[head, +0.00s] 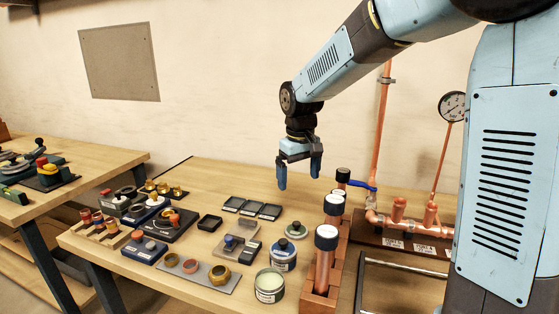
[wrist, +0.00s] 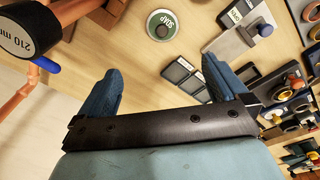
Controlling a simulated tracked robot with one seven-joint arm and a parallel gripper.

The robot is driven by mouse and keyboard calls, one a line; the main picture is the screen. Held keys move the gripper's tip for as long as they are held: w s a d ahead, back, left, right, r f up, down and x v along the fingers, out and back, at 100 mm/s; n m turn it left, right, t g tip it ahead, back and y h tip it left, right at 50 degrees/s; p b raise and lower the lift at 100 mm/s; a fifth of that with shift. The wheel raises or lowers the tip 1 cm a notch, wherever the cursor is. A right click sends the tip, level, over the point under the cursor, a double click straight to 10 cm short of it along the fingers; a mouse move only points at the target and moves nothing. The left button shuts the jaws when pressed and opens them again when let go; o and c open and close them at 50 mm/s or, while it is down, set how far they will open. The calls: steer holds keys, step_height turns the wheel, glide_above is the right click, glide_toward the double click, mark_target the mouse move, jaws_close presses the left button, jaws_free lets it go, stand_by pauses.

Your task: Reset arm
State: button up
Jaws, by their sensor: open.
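My gripper (head: 299,176) hangs in the air over the back of the wooden workbench (head: 205,180), pointing down. Its two blue fingers are apart with nothing between them. In the wrist view my gripper (wrist: 160,85) also shows its fingers spread, with bare bench beyond them. The arm reaches in from the right of the head view, bent at the elbow.
Copper pipes with dark caps (head: 327,238) stand in a wooden rack below and right of my gripper. A copper manifold (head: 400,218) with a gauge (head: 453,107) is farther right. Tins (head: 269,285), small black trays (head: 252,207) and fittings cover the front and left.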

steer(key=s+d+r+t, duration=0.2)
steer(key=s+d+r, duration=0.3)
steer(key=s+r, duration=0.35)
steer(key=s+d+m+t, duration=0.1)
steer(key=s+d+m, duration=0.2)
steer(key=s+d, duration=0.3)
steer(key=s+d+f+m+t, duration=0.1)
steer(key=s+d+m, duration=0.2)
steer(key=s+d, duration=0.3)
steer(key=s, duration=0.4)
steer(key=shift+s+f+t, duration=0.15)
steer(key=shift+s+t, duration=0.15)
steer(key=shift+s, duration=0.1)
